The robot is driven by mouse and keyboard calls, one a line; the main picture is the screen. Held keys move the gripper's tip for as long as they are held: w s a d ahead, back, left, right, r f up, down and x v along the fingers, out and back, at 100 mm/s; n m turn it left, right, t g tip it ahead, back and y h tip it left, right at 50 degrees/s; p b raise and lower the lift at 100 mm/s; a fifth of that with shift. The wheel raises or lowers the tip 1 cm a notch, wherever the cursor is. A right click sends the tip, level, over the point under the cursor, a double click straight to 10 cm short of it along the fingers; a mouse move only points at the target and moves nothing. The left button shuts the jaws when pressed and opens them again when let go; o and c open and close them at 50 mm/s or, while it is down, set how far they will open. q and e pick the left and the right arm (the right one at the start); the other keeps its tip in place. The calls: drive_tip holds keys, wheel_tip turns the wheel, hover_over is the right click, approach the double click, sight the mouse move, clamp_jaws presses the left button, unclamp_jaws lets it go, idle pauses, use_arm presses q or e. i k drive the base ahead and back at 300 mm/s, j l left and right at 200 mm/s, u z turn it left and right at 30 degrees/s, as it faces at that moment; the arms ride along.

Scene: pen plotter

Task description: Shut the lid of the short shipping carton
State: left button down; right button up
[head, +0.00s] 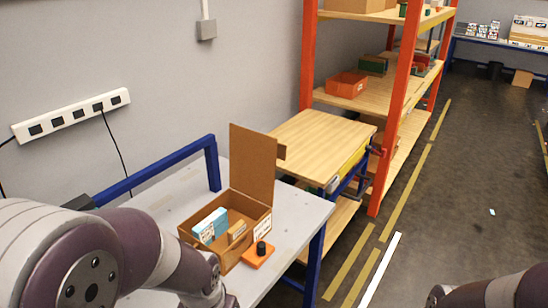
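The short shipping carton (231,254) is a brown box standing on the grey table. Its lid (253,163) stands open and roughly upright at the box's back right side, with a small flap at its right edge. Inside lie a light blue and white box (209,226) and a small tan item (237,231). My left arm reaches in from the lower left, in front of the carton's near left side; its gripper is out of frame or hidden. Only part of my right arm shows at the lower right, with no gripper fingers visible.
An orange block with a black knob (258,254) sits on the table (299,216) close to the carton's right side. A blue rail (150,178) runs along the table's back. A wooden-topped bench (318,143) and orange-framed shelves (396,103) stand behind.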

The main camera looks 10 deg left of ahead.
sight(253, 155)
drive_tip(key=i+u, duration=0.1)
drive_tip(key=u, duration=0.35)
drive_tip(key=i+l+u, duration=0.1)
drive_tip(key=u, duration=0.35)
drive_tip(key=i+l+u, duration=0.1)
drive_tip(key=l+u, duration=0.15)
drive_tip(key=u, duration=0.15)
drive_tip(key=l+u, duration=0.15)
drive_tip(key=u, duration=0.3)
drive_tip(key=i+l, duration=0.1)
drive_tip(key=l, duration=0.35)
drive_tip(key=i+l, duration=0.1)
drive_tip(key=l, duration=0.35)
drive_tip(key=i+l, duration=0.1)
drive_tip(key=l, duration=0.3)
drive_tip(key=i+l, duration=0.1)
drive_tip(key=l, duration=0.35)
drive_tip(key=i+l, duration=0.1)
drive_tip(key=l, duration=0.35)
drive_tip(key=i+l, duration=0.1)
drive_tip(key=l, duration=0.35)
drive_tip(key=i+l, duration=0.15)
drive_tip(key=l, duration=0.3)
drive_tip(key=i+l, duration=0.1)
drive_tip(key=l, duration=0.35)
drive_tip(key=j, duration=0.3)
